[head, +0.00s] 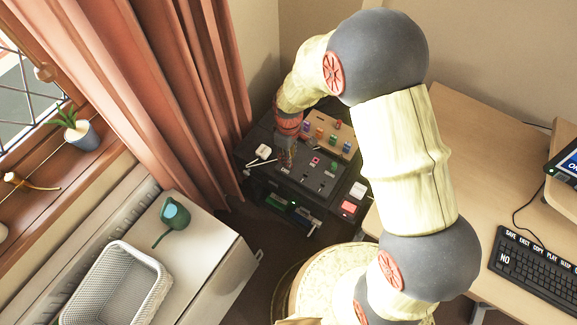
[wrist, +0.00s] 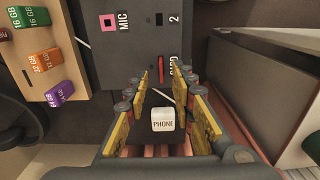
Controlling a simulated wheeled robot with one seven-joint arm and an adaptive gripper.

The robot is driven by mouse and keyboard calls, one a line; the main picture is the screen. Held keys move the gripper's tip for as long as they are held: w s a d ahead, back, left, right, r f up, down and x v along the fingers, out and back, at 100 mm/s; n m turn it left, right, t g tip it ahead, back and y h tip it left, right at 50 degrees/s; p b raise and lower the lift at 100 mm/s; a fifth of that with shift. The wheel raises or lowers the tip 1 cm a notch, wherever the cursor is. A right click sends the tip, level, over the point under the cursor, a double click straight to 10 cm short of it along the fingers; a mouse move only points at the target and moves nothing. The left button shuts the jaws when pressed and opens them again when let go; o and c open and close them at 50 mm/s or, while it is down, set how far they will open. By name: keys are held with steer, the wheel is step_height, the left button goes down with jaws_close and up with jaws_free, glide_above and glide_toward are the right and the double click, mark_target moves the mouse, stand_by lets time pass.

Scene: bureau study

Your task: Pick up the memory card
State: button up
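Several coloured memory cards stand in a wooden rack (wrist: 77,70): a green card (wrist: 30,17), an orange card (wrist: 47,57), a purple card (wrist: 59,93) and part of a red card (wrist: 5,33). Their labels show GB sizes; which one the task means is not shown. In the head view the cards, such as the orange card (head: 319,132), stand at the back right of the dark console. My gripper (wrist: 163,92) is open, pointing down over the console's left part, to the left of the rack in the head view. No card is between its fingers.
A white block marked PHONE (wrist: 162,119) shows between and beyond the fingers; contact cannot be told. The dark console (head: 285,172) carries slots and labels. A desk with a keyboard (head: 540,272) is at right. A white cabinet with a basket (head: 118,285) and watering can (head: 172,216) is at left.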

step_height(320, 180, down, 4)
steer(key=shift+r+b, duration=0.25)
steer(key=shift+b, duration=0.35)
steer(key=c, duration=0.3)
jaws_close()
